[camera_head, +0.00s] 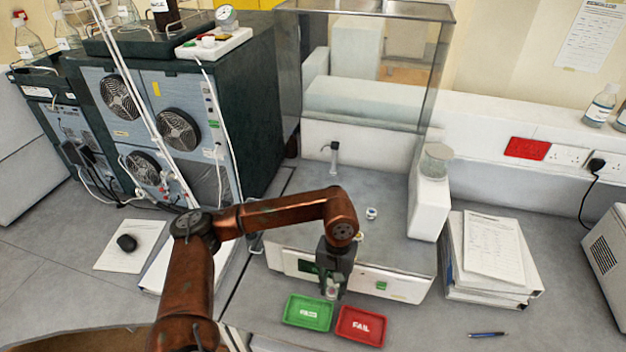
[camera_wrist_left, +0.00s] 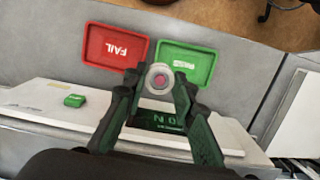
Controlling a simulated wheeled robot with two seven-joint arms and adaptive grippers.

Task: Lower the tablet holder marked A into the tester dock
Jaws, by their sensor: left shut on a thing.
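My left gripper (camera_head: 333,290) is shut on a small pale round holder (camera_wrist_left: 160,78), held upright above the front of the bench near the two trays. In the left wrist view a pinkish disc shows in its middle; no letter A is readable. The holder (camera_head: 331,291) also shows between the fingertips in the head view. The tester (camera_head: 390,252) is a white unit with a grey top, behind the gripper. A small round metal fitting (camera_head: 371,213) stands on its top and may be the dock. A second small pale piece (camera_head: 361,237) sits nearer, partly beside my arm.
A green tray (camera_head: 308,312) and a red FAIL tray (camera_head: 360,326) lie in front of the tester. A clear shield (camera_head: 360,70) stands over its back. Papers (camera_head: 492,245) lie further right.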

